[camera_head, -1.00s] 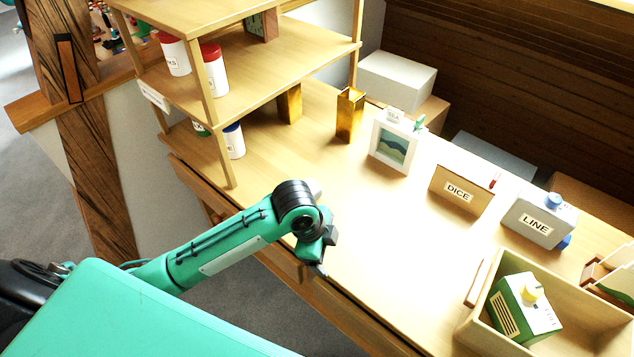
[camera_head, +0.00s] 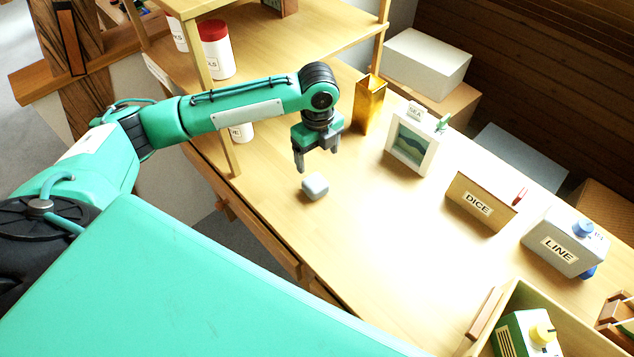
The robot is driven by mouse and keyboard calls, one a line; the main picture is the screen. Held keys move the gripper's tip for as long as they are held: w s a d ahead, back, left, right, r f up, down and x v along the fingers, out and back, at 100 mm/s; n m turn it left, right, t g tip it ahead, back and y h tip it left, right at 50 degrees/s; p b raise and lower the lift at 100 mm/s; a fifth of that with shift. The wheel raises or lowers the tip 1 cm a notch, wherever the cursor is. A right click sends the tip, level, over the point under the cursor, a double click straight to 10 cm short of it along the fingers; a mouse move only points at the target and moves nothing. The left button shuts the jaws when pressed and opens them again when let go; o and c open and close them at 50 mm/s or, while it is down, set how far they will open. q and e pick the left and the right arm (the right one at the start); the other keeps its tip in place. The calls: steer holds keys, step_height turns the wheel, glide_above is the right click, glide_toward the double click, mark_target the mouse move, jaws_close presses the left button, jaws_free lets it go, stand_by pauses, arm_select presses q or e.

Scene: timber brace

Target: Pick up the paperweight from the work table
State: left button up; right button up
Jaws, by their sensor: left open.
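A small light-grey block with rounded edges (camera_head: 316,187), which looks like the paperweight, lies on the wooden work table (camera_head: 370,225) near its front edge. My left gripper (camera_head: 316,161) points down above the table, just behind and above the block. Its jaws are open with nothing between them, and a gap shows between the fingertips and the block. My right gripper is not in view.
A shelf unit (camera_head: 290,50) with red-lidded jars stands at the left. A gold vase (camera_head: 369,104), a picture frame (camera_head: 412,140), the DICE box (camera_head: 481,203) and the LINE box (camera_head: 565,242) line the back. An open bin (camera_head: 570,325) stands front right. The table's middle is clear.

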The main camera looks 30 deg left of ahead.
arm_select(q)
glide_above(315, 181)
steer(key=f, duration=0.5)
steer(key=shift+w+d+f, duration=0.2)
steer(key=shift+d+f, duration=0.1)
steer(key=shift+f, duration=0.1)
steer(key=shift+s+f+p, duration=0.1)
steer(key=shift+f+p, duration=0.2)
steer(key=shift+f, duration=0.25)
steer(key=f, duration=0.3)
steer(key=shift+s+a+f+p, duration=0.1)
steer(key=shift+a+f+p, duration=0.15)
steer(key=shift+f+p, duration=0.1)
steer(key=shift+f, duration=0.45)
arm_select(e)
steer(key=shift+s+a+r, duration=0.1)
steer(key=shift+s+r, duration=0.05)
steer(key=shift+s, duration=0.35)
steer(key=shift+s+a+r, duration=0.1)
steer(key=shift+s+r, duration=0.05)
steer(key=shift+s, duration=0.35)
arm_select(q)
steer(key=c, duration=1.3)
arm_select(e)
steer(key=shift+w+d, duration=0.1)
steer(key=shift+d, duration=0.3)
